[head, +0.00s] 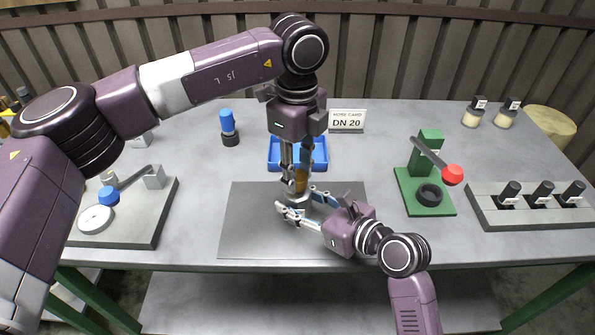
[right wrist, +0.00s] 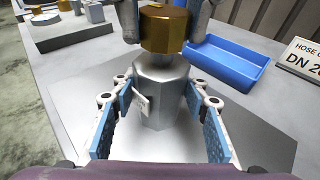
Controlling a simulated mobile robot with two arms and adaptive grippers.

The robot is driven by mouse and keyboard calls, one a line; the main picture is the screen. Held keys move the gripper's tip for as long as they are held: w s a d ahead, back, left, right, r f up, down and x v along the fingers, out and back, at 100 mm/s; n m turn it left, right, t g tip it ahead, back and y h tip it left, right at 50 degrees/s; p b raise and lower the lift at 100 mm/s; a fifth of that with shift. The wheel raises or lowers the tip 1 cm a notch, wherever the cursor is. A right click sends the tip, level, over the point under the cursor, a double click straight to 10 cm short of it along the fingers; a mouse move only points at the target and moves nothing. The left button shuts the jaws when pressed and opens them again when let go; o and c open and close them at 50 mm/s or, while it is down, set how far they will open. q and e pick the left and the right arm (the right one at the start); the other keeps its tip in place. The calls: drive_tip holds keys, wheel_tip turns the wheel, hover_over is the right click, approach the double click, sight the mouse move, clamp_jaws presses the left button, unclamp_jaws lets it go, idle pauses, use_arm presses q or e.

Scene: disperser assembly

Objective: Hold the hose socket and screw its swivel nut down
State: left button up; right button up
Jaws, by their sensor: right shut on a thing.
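The hose socket (right wrist: 158,92) is a silver hexagonal body with a small white tag, standing upright above the grey mat. My right gripper (head: 299,206) reaches in from the right and is shut on the socket, its blue pads on either side in the right wrist view (right wrist: 160,115). The brass swivel nut (right wrist: 163,30) sits above the socket on a short silver neck; it also shows in the head view (head: 301,181). My left gripper (head: 298,172) points straight down with a finger on each side of the nut. Whether those fingers touch it is unclear.
A blue tray (head: 318,163) lies behind the grey mat (head: 245,225). A DN 20 card (head: 347,121) stands at the back. A green lever press (head: 428,170) and a block with black-handled plugs (head: 525,205) are at right. A lever fixture (head: 125,215) is at left.

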use_arm(q)
drive_tip(key=c, duration=0.4)
drive_tip(key=m, duration=0.5)
drive_tip(key=shift+m, duration=0.3)
drive_tip(key=m, duration=1.2)
drive_tip(key=shift+m, duration=0.3)
drive_tip(key=m, duration=0.5)
drive_tip(key=shift+m, duration=0.3)
drive_tip(key=o, duration=1.2)
drive_tip(key=shift+c, duration=0.2)
